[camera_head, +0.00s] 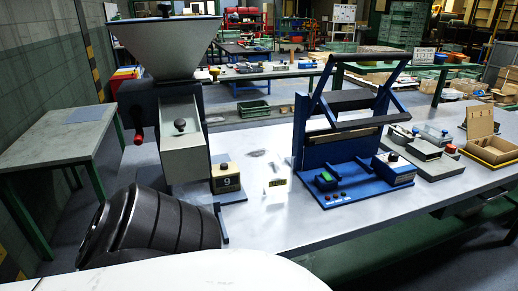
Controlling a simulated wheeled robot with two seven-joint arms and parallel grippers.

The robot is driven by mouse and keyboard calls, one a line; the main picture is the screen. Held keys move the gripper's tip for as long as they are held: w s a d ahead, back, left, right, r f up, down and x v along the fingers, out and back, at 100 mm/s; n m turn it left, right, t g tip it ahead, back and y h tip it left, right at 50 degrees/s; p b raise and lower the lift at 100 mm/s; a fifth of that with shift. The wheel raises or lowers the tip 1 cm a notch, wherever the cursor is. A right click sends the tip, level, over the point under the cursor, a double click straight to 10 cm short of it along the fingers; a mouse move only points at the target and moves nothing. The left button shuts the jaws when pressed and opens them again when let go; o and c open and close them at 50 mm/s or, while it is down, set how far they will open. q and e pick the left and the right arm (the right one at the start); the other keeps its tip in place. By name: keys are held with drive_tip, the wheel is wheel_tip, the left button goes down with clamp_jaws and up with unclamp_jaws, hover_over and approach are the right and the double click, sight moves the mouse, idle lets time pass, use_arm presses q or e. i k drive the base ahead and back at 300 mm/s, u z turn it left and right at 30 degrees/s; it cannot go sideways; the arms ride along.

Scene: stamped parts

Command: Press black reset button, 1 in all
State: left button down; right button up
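No button carries a reset label that I can read. A small box marked 9 (226,184) stands beside the feeder on the table, with a small dark button (223,166) on its top. A black round knob (180,124) sits on the feeder's sloping chute. Another dark knob (393,157) is on a blue control box (398,177) at the right of the blue press (338,150). Neither gripper shows; only a black ribbed part of my arm (160,225) is at lower left, apart from these buttons.
The grey feeder with a hopper (165,45) stands at the table's left. A grey device with a red button (450,149) and an open cardboard box (490,150) are at right. The table front (290,230) is clear.

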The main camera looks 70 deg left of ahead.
sight(223, 166)
drive_tip(key=i, duration=2)
drive_tip(key=u, duration=3.25)
